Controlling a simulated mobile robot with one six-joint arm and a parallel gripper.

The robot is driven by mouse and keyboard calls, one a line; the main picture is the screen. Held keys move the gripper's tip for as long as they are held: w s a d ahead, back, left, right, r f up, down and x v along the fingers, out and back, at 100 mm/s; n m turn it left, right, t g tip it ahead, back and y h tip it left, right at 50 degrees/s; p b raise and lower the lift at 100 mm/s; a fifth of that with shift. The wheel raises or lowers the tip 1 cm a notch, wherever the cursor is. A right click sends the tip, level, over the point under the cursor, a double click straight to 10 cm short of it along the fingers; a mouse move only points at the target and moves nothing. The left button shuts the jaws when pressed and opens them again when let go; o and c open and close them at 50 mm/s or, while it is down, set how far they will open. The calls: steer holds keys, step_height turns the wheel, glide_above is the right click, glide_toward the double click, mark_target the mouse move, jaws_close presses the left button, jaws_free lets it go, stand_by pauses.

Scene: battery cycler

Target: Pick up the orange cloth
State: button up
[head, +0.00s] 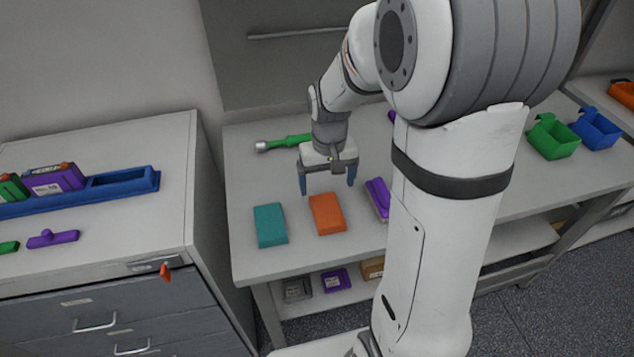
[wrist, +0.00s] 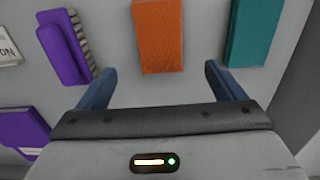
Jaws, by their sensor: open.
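The orange cloth (head: 327,214) lies flat as a folded rectangle on the grey table, to the right of a teal cloth (head: 270,225). In the wrist view the orange cloth (wrist: 159,36) is at the top middle, beyond and between my fingertips. My gripper (head: 327,188) is open and empty, pointing down over the table behind the cloth. Its two blue fingers also show in the wrist view (wrist: 161,72), apart from the cloth. Nothing hides the cloth.
A purple brush (head: 379,197) lies right of the orange cloth, partly behind my arm. A green-handled tool (head: 285,143) lies behind my gripper. Green (head: 553,138) and blue (head: 596,130) bins stand at the right. A drawer cabinet (head: 130,235) stands at left.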

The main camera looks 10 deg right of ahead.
mark_target(326, 206)
steer(key=shift+w+f, duration=0.25)
steer(key=shift+f, duration=0.35)
steer(key=f, duration=0.2)
steer(key=f+p, duration=0.1)
steer(key=f, duration=0.4)
steer(key=shift+s, duration=0.3)
steer(key=c, duration=1.1)
